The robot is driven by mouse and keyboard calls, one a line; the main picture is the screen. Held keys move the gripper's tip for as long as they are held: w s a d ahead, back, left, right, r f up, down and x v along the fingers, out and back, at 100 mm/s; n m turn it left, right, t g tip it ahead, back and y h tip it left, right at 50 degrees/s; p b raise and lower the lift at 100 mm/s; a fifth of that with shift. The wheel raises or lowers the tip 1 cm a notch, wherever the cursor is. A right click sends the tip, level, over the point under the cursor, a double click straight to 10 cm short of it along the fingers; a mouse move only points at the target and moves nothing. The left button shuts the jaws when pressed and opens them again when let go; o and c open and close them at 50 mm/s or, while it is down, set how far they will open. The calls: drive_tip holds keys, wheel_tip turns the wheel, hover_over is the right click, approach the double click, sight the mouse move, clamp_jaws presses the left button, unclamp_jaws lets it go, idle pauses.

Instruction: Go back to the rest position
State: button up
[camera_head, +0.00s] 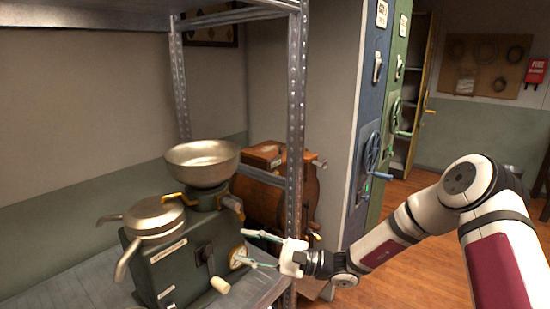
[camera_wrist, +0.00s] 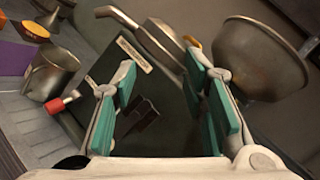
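My gripper (camera_head: 261,251) is in front of the right part of a dark green machine (camera_head: 190,252) on the metal shelf, close to its round dial (camera_head: 238,256). In the wrist view my gripper (camera_wrist: 165,85) has its two teal-padded fingers well apart, with nothing held between them. The machine's dark front and a black switch-like part (camera_wrist: 138,118) show behind the gap. I cannot tell whether a finger touches the machine. My arm reaches in from the right.
A metal bowl (camera_head: 202,162) and a lidded pan (camera_head: 155,217) top the machine. A shelf post (camera_head: 294,130) stands close to my gripper. A wooden machine (camera_head: 268,205) is behind it. Blue and green cabinets (camera_head: 368,120) with handwheels stand right. Floor (camera_head: 425,270) shows under my arm.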

drive_tip(key=s+d+r+n+g+h, duration=0.25)
drive_tip(key=s+n+h, duration=0.2)
drive_tip(key=s, duration=0.35)
drive_tip(key=s+d+r+n+g+h, duration=0.25)
drive_tip(key=s+n+g+h, duration=0.2)
drive_tip(key=s, duration=0.25)
drive_tip(key=s+d+r+n+t+h, duration=0.1)
drive_tip(key=s+d+r+t+h, duration=0.3)
drive_tip(key=s+d, duration=0.4)
drive_tip(key=s+d+r+t+h, duration=0.5)
drive_tip(key=s+d+h, duration=0.2)
drive_tip(key=d, duration=0.5)
drive_tip(key=shift+s+d+r+n, duration=0.35)
drive_tip(key=shift+s+d+n, duration=0.05)
drive_tip(key=shift+s, duration=0.15)
